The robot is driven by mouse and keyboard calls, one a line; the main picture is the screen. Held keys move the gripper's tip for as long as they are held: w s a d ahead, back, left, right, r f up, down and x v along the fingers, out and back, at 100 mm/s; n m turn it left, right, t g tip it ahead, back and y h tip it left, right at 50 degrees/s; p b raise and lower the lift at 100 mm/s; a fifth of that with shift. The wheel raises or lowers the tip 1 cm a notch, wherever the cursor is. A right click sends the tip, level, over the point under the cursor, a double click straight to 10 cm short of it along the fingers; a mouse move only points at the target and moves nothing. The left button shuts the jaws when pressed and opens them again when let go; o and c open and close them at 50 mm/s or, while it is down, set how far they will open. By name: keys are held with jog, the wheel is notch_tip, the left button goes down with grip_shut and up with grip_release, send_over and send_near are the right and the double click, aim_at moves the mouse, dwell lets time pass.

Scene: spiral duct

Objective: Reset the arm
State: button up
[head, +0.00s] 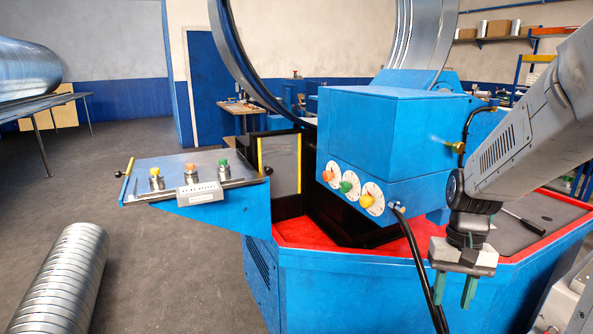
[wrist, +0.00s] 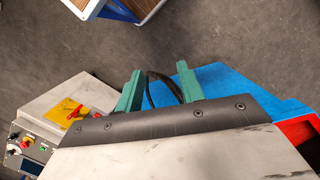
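My arm reaches in from the right in the head view, grey with a black wrist. My gripper (head: 455,290) hangs down at its end, with two green fingers held apart and nothing between them. It is in front of the blue machine (head: 330,300), near its red-edged top. In the wrist view the two green fingers of my gripper (wrist: 160,92) also stand apart. Floor, a black cable and a bit of blue panel show beyond them.
A side panel (head: 195,172) with several buttons juts left from the machine. A control box with coloured knobs (head: 350,190) stands on top. A black cable (head: 415,255) hangs beside my gripper. A spiral duct (head: 65,275) lies on the floor at left. Floor between is clear.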

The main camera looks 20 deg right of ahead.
jog(key=s+a+r+n+t, duration=0.1)
jog(key=s+a+r+n, duration=0.2)
jog(key=a, duration=0.4)
jog(key=s+a+r+n+t+h, duration=0.1)
jog(key=s+a+r+n+t, duration=0.1)
jog(key=s+a+r, duration=0.4)
jog(key=shift+a+r+n, duration=0.6)
jog(key=shift+a+r, duration=0.3)
jog(key=shift+a, duration=0.3)
jog(key=shift+d, duration=0.15)
